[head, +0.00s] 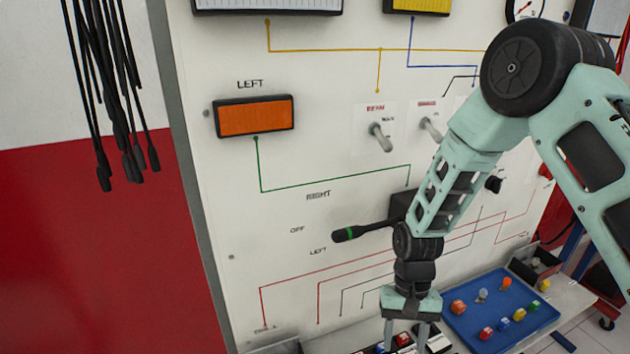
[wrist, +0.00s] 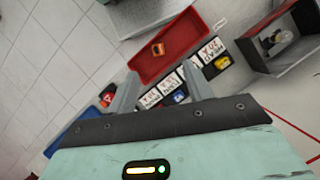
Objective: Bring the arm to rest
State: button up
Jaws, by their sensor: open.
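My gripper (head: 408,330) hangs low at the end of my pale green arm, in front of the lower part of the white trainer panel (head: 330,220). Its fingers point down. In the wrist view my gripper (wrist: 158,95) shows two grey fingers spread apart with nothing between them. Beyond the fingers are a red tray (wrist: 178,50) and a row of white labelled cards (wrist: 170,86). The fingertips' height above these cannot be told.
A turn-signal stalk (head: 365,231) sticks out of the panel close to my arm. Toggle switches (head: 380,137) are above it. A blue tray (head: 470,326) with several small coloured parts lies to the right. Black cables (head: 110,90) hang at the left. A grey box (wrist: 285,40) stands right in the wrist view.

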jog(key=s+a+r+n+t+b, duration=0.1)
jog(key=s+a+r+n, duration=0.25)
jog(key=r, duration=0.35)
jog(key=s+a+r+n+t, duration=0.1)
jog(key=s+a+r+n, duration=0.2)
jog(key=r, duration=0.5)
jog(key=s+r+n+t, duration=0.1)
jog(key=s+r, duration=0.1)
jog(key=s, duration=0.3)
jog(key=s+r+n+t+b, duration=0.1)
jog(key=s+r+n, duration=0.1)
jog(key=s, duration=0.4)
jog(key=shift+r, duration=0.8)
